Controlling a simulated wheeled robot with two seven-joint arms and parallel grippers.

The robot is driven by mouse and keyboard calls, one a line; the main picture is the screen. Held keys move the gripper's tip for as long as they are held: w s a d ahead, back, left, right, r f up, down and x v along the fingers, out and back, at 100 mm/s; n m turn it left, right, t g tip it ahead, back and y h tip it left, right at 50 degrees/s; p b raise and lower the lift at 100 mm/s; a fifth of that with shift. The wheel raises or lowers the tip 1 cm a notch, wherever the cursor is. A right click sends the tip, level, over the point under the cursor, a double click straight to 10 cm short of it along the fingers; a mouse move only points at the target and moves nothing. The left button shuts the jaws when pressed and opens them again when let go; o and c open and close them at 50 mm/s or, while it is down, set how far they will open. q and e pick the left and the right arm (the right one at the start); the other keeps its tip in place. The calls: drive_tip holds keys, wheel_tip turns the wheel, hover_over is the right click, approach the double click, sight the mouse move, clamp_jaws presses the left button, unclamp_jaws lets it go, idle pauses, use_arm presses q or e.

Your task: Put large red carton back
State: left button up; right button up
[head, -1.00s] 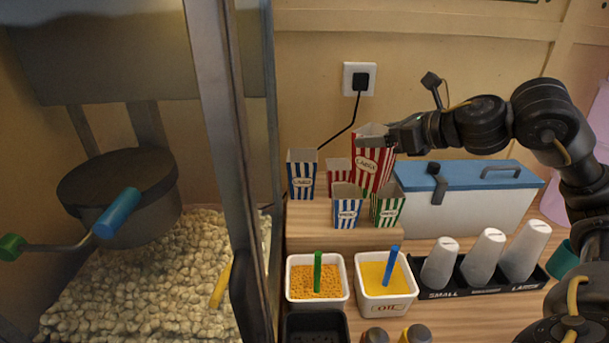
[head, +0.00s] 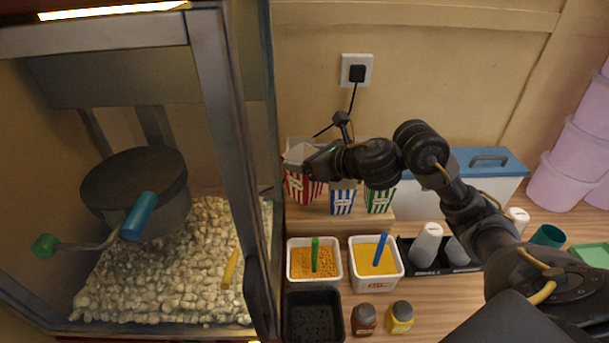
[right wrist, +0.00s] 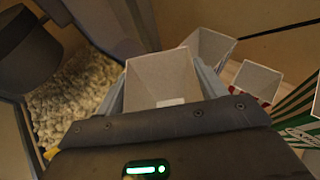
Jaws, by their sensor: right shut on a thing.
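The large red-and-white striped carton (head: 300,187) is at the left end of the wooden step (head: 310,216), in front of the large blue carton, which it mostly hides. My right gripper (head: 314,166) is shut on its upper part from the right. In the right wrist view the carton (right wrist: 163,78) sits between the fingers, its open mouth facing the camera, and looks empty. I cannot tell whether its base touches the step. My left gripper is not in view.
Small blue (head: 342,199) and green (head: 379,199) striped cartons stand close right of the held one. A smaller red carton (right wrist: 257,80) shows in the wrist view. The popcorn machine's post (head: 240,150) is close on the left.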

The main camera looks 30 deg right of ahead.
drive_tip(key=shift+a+f, duration=0.15)
drive_tip(key=shift+f, duration=0.35)
wheel_tip(320, 180, down, 4)
drive_tip(key=shift+r+b, duration=0.15)
drive_tip(key=shift+b, duration=0.35)
drive_tip(key=shift+w, duration=0.15)
drive_tip(key=shift+a, duration=0.1)
drive_tip(key=shift+f, duration=0.3)
drive_tip(key=o, duration=0.9)
drive_tip(key=shift+r, duration=0.2)
